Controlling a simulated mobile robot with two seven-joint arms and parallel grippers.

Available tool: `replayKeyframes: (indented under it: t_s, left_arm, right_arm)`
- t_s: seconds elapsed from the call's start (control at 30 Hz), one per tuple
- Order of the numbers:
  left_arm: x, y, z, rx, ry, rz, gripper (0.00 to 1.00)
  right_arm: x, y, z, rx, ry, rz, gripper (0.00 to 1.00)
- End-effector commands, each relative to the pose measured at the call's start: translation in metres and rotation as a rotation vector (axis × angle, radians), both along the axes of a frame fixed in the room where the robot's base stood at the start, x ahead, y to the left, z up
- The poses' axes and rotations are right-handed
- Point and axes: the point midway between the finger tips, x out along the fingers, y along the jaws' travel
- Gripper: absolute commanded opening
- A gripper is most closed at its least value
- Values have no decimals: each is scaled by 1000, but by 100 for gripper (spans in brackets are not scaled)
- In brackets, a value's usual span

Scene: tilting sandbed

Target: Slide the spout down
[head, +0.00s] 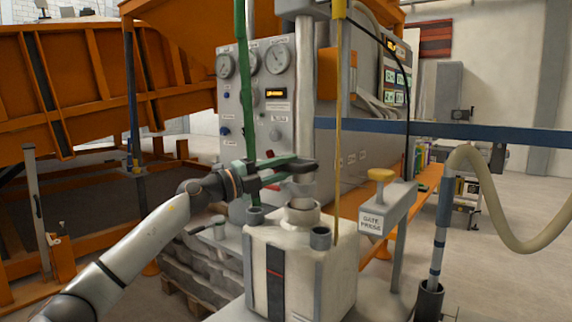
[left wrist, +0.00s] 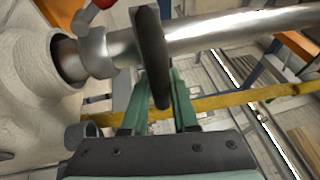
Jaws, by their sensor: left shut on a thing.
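The grey metal spout pipe (head: 304,100) stands upright above a white box-like container (head: 262,255). Its lower sleeve (head: 302,185) is just over the container's round neck (head: 300,214). In the left wrist view the pipe (left wrist: 225,28) lies sideways, its end close to the pale neck opening (left wrist: 68,58). My left gripper (head: 277,171), with green fingers, is shut on this handle from the left. The fingers also show in the left wrist view (left wrist: 160,98). My right gripper is not in view.
A gauge panel (head: 248,110) stands behind my arm. A yellow upright rod (head: 338,130) and a green post (head: 245,80) flank the spout. A labelled stand with a yellow knob (head: 381,175) and a beige hose (head: 520,225) are to the right. Open floor lies far right.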

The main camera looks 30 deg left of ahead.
Motion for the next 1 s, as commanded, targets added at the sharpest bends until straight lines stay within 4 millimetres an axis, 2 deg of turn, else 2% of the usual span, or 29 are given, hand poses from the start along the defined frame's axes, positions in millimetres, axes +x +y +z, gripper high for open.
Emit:
replayKeyframes:
  t_s: [0.03, 0.3, 0.67, 0.77, 1.0]
  left_arm:
    - [0, 0, 0, 1, 2, -1, 28]
    - [0, 0, 1, 0, -1, 0, 57]
    - [-6, 5, -2, 0, 0, 3, 57]
    - [-18, 11, -5, 3, 0, 4, 57]
    - [-61, 34, -18, 5, 3, 6, 57]
  right_arm:
    - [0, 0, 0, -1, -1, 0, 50]
    - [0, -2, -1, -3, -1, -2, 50]
    - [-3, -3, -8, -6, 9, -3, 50]
    - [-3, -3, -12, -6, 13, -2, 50]
    - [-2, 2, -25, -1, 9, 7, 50]
